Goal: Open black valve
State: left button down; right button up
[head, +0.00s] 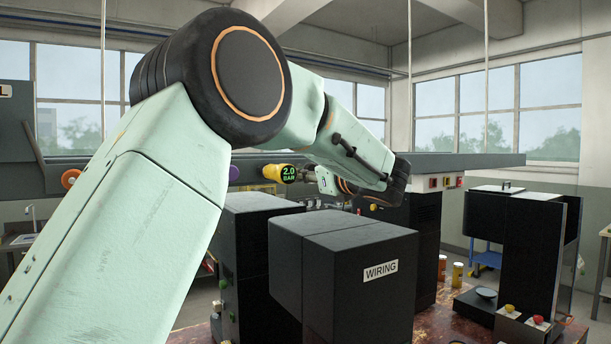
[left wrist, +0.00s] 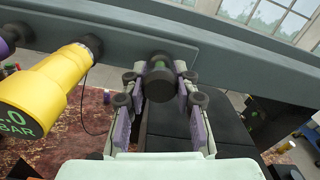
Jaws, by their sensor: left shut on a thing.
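The black valve (left wrist: 158,82) is a dark round knob on the grey rail in the left wrist view, with a green band showing on it. My left gripper (left wrist: 158,92) has its purple-padded fingers on both sides of the knob and is shut on it. In the head view my left gripper (head: 322,181) is small, just right of the yellow gauge (head: 281,173), partly hidden by my own arm. The valve cannot be made out clearly there. The gauge reads 2.0 BAR and also shows in the left wrist view (left wrist: 45,92). My right gripper is not in view.
The grey rail (head: 460,162) runs across the back, with a purple knob (head: 234,173) and an orange knob (head: 71,178) left of the gauge. A black box labelled WIRING (head: 380,271) stands in front, below my arm. Jars (head: 457,274) stand on the worn table to the right.

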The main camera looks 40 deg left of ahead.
pick_arm(q)
jog(key=shift+d+r, duration=0.1)
jog(key=shift+r, duration=0.3)
jog(key=c, duration=1.4)
grip_release()
jog(key=o, duration=0.4)
jog(key=shift+s+d, duration=0.2)
jog(key=shift+w+a+f, duration=0.1)
jog(key=shift+w+f, duration=0.05)
jog(key=shift+f, duration=0.05)
jog(key=v, duration=1.2)
jog(key=shift+r, duration=0.1)
